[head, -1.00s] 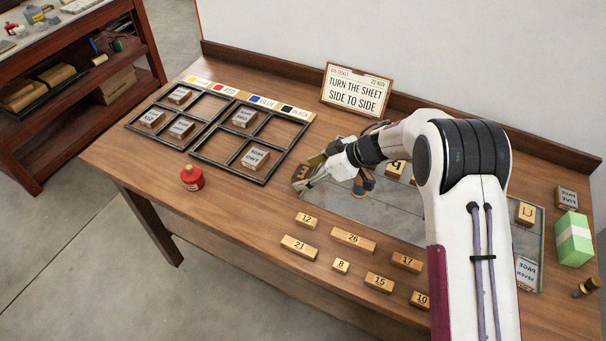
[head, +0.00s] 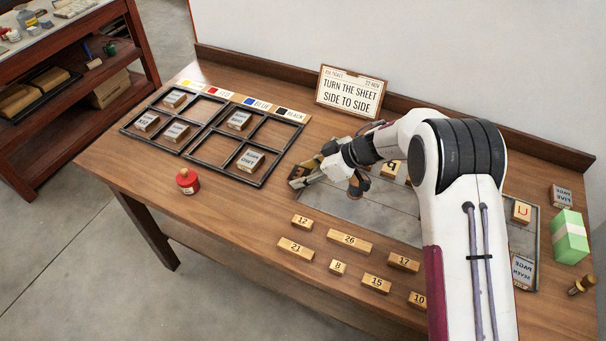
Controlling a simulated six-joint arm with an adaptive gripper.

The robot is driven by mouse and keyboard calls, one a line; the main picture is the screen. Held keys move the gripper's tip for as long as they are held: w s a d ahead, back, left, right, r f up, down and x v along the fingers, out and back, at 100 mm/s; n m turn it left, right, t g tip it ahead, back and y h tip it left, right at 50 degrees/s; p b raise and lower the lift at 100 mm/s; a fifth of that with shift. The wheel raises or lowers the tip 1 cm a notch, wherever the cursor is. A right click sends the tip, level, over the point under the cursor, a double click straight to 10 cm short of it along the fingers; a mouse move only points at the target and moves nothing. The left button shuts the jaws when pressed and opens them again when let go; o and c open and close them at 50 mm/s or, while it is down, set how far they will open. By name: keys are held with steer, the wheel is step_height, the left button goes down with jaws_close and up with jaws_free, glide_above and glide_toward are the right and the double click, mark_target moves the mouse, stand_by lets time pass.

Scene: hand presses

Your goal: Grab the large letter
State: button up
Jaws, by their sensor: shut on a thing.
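My gripper (head: 313,173) is at the left end of the grey metal plate (head: 370,213). It is shut on a brown wooden letter block (head: 297,171), which has a dark mark on its face. The fingers partly cover this block, and I cannot clearly read its letter. Another light wooden letter block (head: 390,168) lies on the plate behind my wrist, partly hidden by the arm. A block with a red U-like letter (head: 521,212) lies at the plate's right end. My arm hides the middle of the plate.
Two black-framed racks (head: 207,131) hold several text blocks at the left. Several number blocks (head: 349,241) lie along the front. A sign (head: 350,92) stands behind. A green-and-white block (head: 569,238) is at the right.

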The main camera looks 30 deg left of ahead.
mark_target(305, 175)
step_height(305, 175, up, 10)
stand_by(0.6)
steer(key=shift+f, duration=0.1)
stand_by(0.5)
